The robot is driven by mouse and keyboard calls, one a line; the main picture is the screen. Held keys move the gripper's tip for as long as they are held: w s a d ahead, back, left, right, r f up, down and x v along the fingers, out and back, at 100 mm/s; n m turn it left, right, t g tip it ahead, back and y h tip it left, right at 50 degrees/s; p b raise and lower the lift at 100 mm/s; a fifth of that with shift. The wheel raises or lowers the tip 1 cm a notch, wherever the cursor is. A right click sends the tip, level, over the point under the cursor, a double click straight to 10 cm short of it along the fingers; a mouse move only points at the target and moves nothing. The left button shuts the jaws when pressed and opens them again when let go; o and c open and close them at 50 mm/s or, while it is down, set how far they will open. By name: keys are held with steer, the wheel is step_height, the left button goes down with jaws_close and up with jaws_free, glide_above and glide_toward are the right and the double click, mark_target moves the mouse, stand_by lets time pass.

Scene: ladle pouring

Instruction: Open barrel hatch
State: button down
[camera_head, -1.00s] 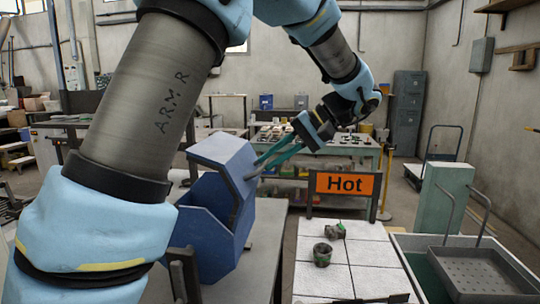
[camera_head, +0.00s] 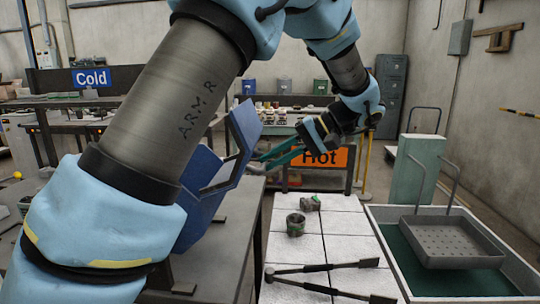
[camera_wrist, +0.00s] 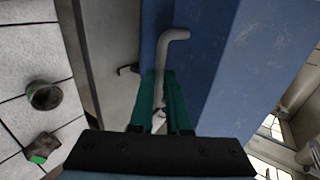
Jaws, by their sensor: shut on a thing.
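The blue barrel (camera_head: 196,205) stands on the grey table at left, partly hidden behind my arm. Its hatch, a blue angled panel (camera_head: 246,131), stands steeply at the barrel's top right, with an opening showing beside it. My gripper (camera_head: 264,160) reaches to the hatch side from the right with its teal fingers. In the wrist view, the fingers (camera_wrist: 161,82) lie on both sides of a grey bent handle (camera_wrist: 163,58) on the blue panel and are shut on it.
A perforated basket (camera_head: 453,240) sits at right. The orange "Hot" sign (camera_head: 335,158) stands behind my gripper; a blue "Cold" sign (camera_head: 91,78) is far left.

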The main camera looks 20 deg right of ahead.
steer(key=shift+s+f, duration=0.1)
steer(key=shift+f, duration=0.3)
steer(key=c, duration=0.9)
jaws_free()
steer(key=shift+r, duration=0.1)
steer(key=b+v, duration=0.2)
steer(key=v, duration=0.9)
